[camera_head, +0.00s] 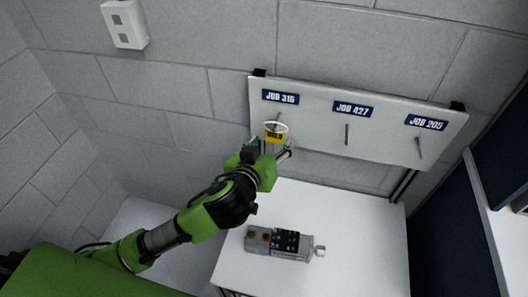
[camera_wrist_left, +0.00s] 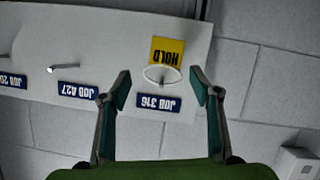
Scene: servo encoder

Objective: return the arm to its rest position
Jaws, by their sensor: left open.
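My left arm is green and reaches up from the lower left in the head view. Its gripper (camera_head: 268,152) is in front of the board near the JOB 316 peg. In the left wrist view the gripper (camera_wrist_left: 161,82) is open, with nothing between its fingers. The yellow HOLD tag (camera_head: 275,138) hangs by a white loop below the JOB 316 label (camera_head: 281,97). The tag (camera_wrist_left: 167,50) also shows in the left wrist view, beyond the fingertips and apart from them. My right gripper is in neither view.
The white board (camera_head: 380,135) also has JOB 427 (camera_head: 352,109) and JOB 205 (camera_head: 426,122) labels with bare pegs. A grey device with buttons (camera_head: 284,243) lies on the white table (camera_head: 350,220) below. A dark blue panel (camera_head: 440,220) stands at the right. A white wall box (camera_head: 124,24) is upper left.

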